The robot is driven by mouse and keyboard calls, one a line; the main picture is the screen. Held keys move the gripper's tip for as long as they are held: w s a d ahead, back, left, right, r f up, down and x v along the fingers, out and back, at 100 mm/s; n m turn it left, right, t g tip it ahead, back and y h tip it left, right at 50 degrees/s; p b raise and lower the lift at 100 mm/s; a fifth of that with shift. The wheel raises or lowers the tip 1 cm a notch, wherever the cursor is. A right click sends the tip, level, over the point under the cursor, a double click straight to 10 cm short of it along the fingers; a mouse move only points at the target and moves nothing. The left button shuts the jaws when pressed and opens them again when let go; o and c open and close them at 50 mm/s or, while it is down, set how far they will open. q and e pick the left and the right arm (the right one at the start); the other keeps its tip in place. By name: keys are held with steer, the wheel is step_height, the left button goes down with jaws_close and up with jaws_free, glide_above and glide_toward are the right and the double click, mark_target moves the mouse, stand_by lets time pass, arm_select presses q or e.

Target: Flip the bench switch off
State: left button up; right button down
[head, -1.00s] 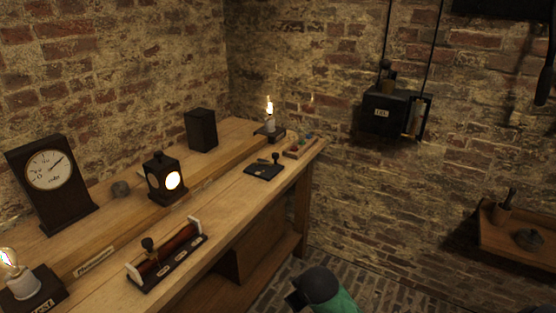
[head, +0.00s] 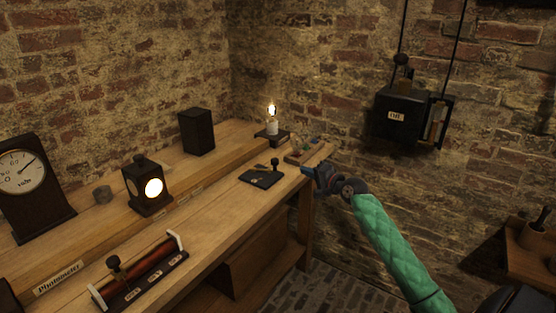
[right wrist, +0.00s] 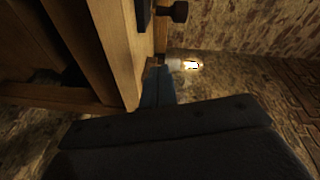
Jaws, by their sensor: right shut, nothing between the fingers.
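The bench switch (head: 260,179) is a small dark base with an upright black-knobbed handle, lying near the front edge of the wooden bench (head: 215,209). In the right wrist view, part of a dark base and a black knob (right wrist: 176,11) show at the top edge. My right gripper (head: 306,170) is shut and empty, to the right of the switch by the bench's front right edge, apart from it. Its narrow fingers (right wrist: 156,84) point ahead in the right wrist view. My left gripper is not in view.
A lamp box (head: 147,186), a dial instrument (head: 27,185) and a sliding rheostat (head: 140,270) stand further left. A wall box (head: 402,115) hangs right.

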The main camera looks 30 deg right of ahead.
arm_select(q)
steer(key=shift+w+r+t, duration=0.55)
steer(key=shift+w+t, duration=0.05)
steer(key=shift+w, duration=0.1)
arm_select(e)
steer(key=r+m+t, duration=0.1)
steer(key=r+m, duration=0.1)
steer(key=shift+d+r+m, duration=0.1)
steer(key=shift+d+m, duration=0.1)
steer(key=shift+m, duration=0.2)
steer(key=shift+s, duration=0.1)
steer(key=w, duration=0.3)
steer(key=w+a, duration=0.1)
steer(key=w, duration=0.5)
steer(key=shift+w+a+r+p, duration=0.15)
steer(key=shift+w+a+p, duration=0.1)
steer(key=shift+w+p, duration=0.15)
steer(key=shift+a, duration=0.35)
steer(key=shift+s+a+p, duration=0.4)
steer(key=shift+s+a, duration=0.1)
steer(key=shift+a, duration=0.25)
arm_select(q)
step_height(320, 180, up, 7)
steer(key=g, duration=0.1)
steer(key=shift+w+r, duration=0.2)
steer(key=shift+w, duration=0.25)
arm_select(e)
steer(key=shift+s+a+f, duration=0.2)
steer(key=shift+s+a, duration=0.15)
steer(key=shift+a, duration=0.35)
